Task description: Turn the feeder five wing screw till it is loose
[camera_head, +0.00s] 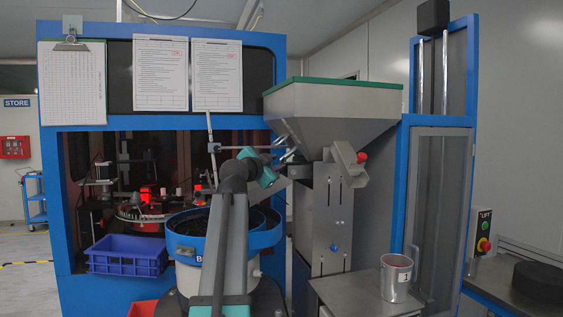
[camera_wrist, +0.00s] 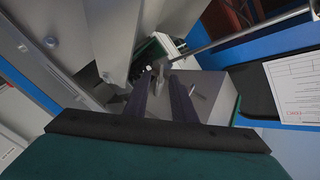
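The feeder (camera_head: 335,120) is a grey hopper with a green rim at the upper middle of the head view. My gripper (camera_head: 280,158) is at its lower left side, small and partly hidden by my own arm. In the wrist view my gripper's two dark fingers (camera_wrist: 165,84) stand apart with a gap between them. A small pale metal piece, possibly the wing screw (camera_wrist: 157,74), shows at the fingertips, nearer the left finger. I cannot tell whether a finger touches it. Its wings are too small to read clearly.
A thin metal rod (camera_wrist: 245,36) crosses close beyond the fingers. A blue-rimmed bowl (camera_head: 190,238) stands below my arm, with a blue crate (camera_head: 127,255) to its left. A metal cup (camera_head: 396,278) stands on a plate at lower right. Papers hang on the blue frame.

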